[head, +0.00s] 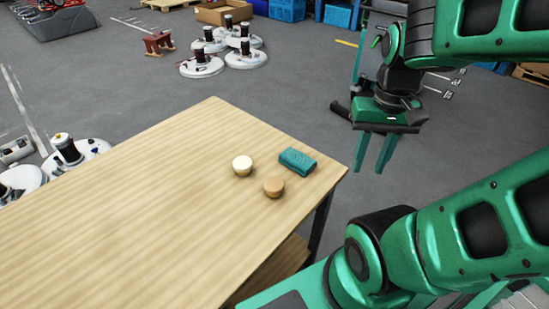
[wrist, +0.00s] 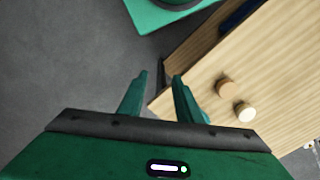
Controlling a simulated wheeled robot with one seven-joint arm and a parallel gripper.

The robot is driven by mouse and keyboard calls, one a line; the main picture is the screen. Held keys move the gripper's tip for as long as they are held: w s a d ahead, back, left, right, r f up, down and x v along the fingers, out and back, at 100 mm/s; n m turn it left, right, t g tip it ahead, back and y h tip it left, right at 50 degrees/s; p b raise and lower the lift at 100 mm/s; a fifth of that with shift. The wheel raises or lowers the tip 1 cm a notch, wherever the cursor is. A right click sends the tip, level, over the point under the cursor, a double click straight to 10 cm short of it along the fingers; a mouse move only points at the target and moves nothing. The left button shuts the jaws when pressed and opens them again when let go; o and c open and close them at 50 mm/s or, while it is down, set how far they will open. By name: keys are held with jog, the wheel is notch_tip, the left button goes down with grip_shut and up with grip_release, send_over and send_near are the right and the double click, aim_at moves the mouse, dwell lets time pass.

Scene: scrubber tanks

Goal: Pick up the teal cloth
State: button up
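The teal cloth (head: 297,161) is a small folded block lying flat on the wooden table (head: 120,215), near its right corner in the head view. My gripper (head: 371,165) hangs beyond the table's right edge, to the right of the cloth and apart from it. Its two green fingers are spread with nothing between them, and they point down. In the wrist view my gripper (wrist: 160,80) shows open fingers over the floor by the table corner. There I cannot tell the cloth from the right finger, which may hide it.
A small round white-topped piece (head: 242,165) and a tan one (head: 273,186) stand close to the cloth, on its left and front. White round machines (head: 243,53) stand on the floor behind. The table's left part is clear.

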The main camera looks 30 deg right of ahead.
jog(key=shift+d, duration=0.35)
jog(key=o, duration=1)
jog(key=shift+s+r, duration=0.35)
jog(key=shift+o, duration=0.9)
jog(key=w+f+n, duration=0.1)
jog(key=w+n, duration=0.5)
jog(key=w, duration=0.8)
jog(key=shift+w+a+f+h, duration=0.15)
jog(key=shift+a+f+h, duration=0.15)
jog(key=shift+a+f, duration=0.1)
jog(key=n, duration=0.4)
send_over(298, 157)
notch_tip(298, 157, down, 4)
jog(key=shift+n, duration=0.4)
jog(key=f, duration=0.5)
jog(key=shift+w+a+f, duration=0.2)
jog(key=shift+w+a, duration=0.05)
jog(key=shift+w, duration=0.05)
jog(key=shift+s+d+f, duration=0.1)
jog(key=shift+s+f, duration=0.05)
jog(key=shift+f, duration=1.35)
jog(key=shift+s+d+f, duration=0.1)
jog(key=shift+s+f, duration=0.05)
jog(key=shift+f, duration=1.3)
